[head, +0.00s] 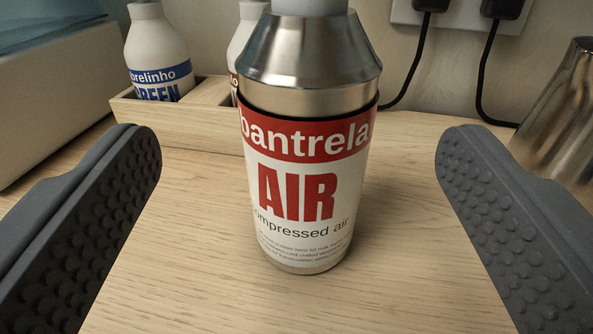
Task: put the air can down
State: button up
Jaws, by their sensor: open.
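The air can (300,190) stands upright on the light wooden table (180,250) in the middle of the head view. It is silver at the shoulder with a red and white label reading "bantrela AIR compressed air"; its top is cut off by the frame edge. My gripper (298,165) is open, with one dark studded finger on each side of the can. Clear gaps show between the can and both fingers, so neither touches it.
A wooden tray (165,122) behind at left holds a white bottle (157,50) with a blue label and another bottle partly hidden by the can. A pale box (50,90) stands far left. A shiny metal vessel (560,110) stands at right. Black cables (415,70) hang from a wall socket.

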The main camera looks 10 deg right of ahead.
jog(key=shift+s+f+b, duration=0.25)
jog(key=shift+s+b, duration=0.15)
jog(key=shift+b, duration=0.45)
jog(key=shift+s+r+b, duration=0.15)
jog(key=shift+s+b, duration=0.4)
jog(key=shift+b, duration=0.5)
jog(key=shift+r, duration=0.1)
